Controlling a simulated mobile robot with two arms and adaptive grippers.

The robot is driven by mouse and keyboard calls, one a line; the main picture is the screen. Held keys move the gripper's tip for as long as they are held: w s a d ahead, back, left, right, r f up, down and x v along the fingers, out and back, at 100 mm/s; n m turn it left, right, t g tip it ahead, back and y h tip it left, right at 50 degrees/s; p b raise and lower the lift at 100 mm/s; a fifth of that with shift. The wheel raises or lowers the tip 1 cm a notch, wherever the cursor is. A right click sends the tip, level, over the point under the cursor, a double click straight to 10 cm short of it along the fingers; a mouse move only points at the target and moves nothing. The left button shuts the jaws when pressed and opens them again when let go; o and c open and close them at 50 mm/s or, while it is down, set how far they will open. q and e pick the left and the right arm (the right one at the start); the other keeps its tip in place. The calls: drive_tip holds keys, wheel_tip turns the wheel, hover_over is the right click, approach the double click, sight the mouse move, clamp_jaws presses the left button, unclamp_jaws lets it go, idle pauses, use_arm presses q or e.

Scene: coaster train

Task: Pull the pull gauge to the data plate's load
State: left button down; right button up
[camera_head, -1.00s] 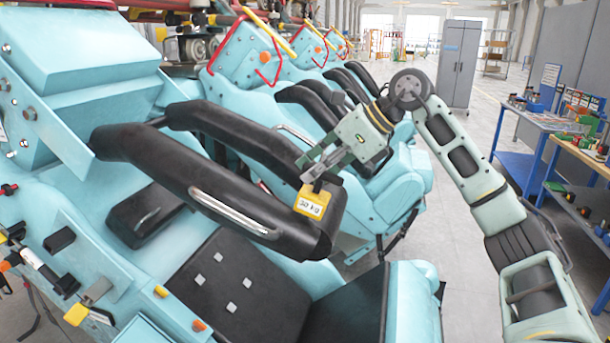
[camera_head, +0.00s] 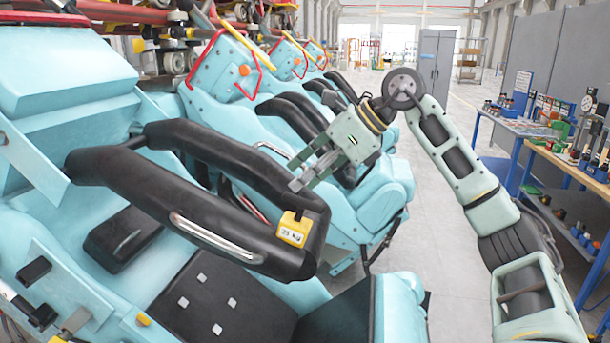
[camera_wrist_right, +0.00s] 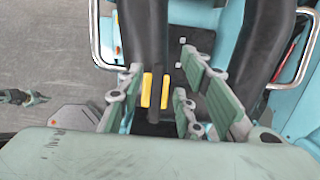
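The pull gauge (camera_head: 294,229) is a small yellow block at the near end of the black padded restraint bar (camera_head: 165,205). Its white display appears to read 25 kg, though the digits are small. My right gripper (camera_head: 297,174) is just above and behind the gauge, apart from it in the head view. In the right wrist view its fingers (camera_wrist_right: 160,95) are spread, with two yellow strips of the gauge (camera_wrist_right: 147,89) showing in the gap beyond them. I cannot make out a data plate.
Turquoise coaster seats (camera_head: 340,205) stand in a row, with a black seat pad (camera_head: 215,300) below the bar. A workbench (camera_head: 575,160) with tools and a blue table (camera_head: 515,125) stand at the right. The grey floor (camera_head: 410,240) between is clear.

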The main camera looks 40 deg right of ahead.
drive_tip(key=shift+w+f, duration=0.1)
drive_tip(key=shift+f, duration=0.05)
drive_tip(key=shift+w, duration=0.1)
drive_tip(key=v, duration=1.2)
